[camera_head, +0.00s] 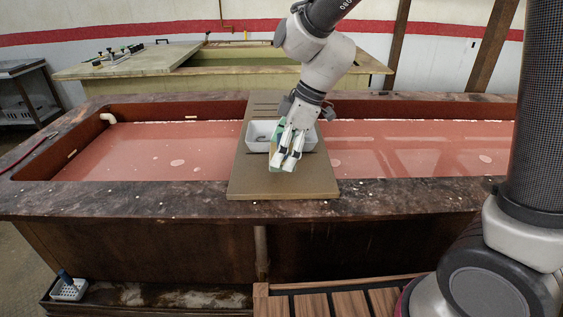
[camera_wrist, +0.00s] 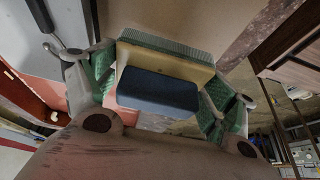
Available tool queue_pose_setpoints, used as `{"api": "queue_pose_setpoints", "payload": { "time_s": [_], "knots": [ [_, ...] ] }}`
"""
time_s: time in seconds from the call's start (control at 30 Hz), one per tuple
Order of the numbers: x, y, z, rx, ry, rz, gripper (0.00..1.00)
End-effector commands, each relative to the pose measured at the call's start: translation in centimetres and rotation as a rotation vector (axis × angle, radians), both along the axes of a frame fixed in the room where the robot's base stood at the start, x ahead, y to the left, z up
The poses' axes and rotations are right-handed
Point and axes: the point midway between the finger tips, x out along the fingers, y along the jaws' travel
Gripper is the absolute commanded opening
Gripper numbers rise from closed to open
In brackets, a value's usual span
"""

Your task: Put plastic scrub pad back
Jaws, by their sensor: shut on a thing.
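The plastic scrub pad, a block with a dark blue face, cream body and green ribbed layer, fills the middle of the wrist view (camera_wrist: 165,58). My gripper (camera_wrist: 160,90) is shut on it, with a green-lined finger against each side. In the head view my gripper (camera_head: 287,150) points down over the front part of the brown board, and only a green bit of the pad (camera_head: 277,138) shows beside the fingers. A white tray (camera_head: 252,146) sits on the board, partly hidden behind my gripper; something small and dark is in it.
The brown board (camera_head: 265,184) lies across a long basin with a reddish floor (camera_head: 170,145) and a worn dark rim (camera_head: 130,203). At the lower left a small white perforated holder (camera_head: 70,291) carries a blue-handled item. A slatted wooden bench (camera_head: 335,300) stands in front.

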Motion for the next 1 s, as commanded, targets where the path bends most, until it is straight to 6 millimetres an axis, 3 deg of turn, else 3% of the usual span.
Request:
{"api": "queue_pose_setpoints", "payload": {
  "time_s": [0.23,0.6,0.63,0.7,1.0],
  "knots": [
    [0.0,0.0,-3.3,-0.001,0.001,-0.001,0.62],
    [0.0,0.0,-3.8,-0.001,0.000,-0.001,0.62],
    [0.0,0.0,-3.8,0.000,0.000,-0.001,0.90],
    [0.0,0.0,-3.7,0.000,0.000,-0.001,1.00],
    [0.0,0.0,-3.7,0.000,0.000,0.000,1.00]
  ]
}}
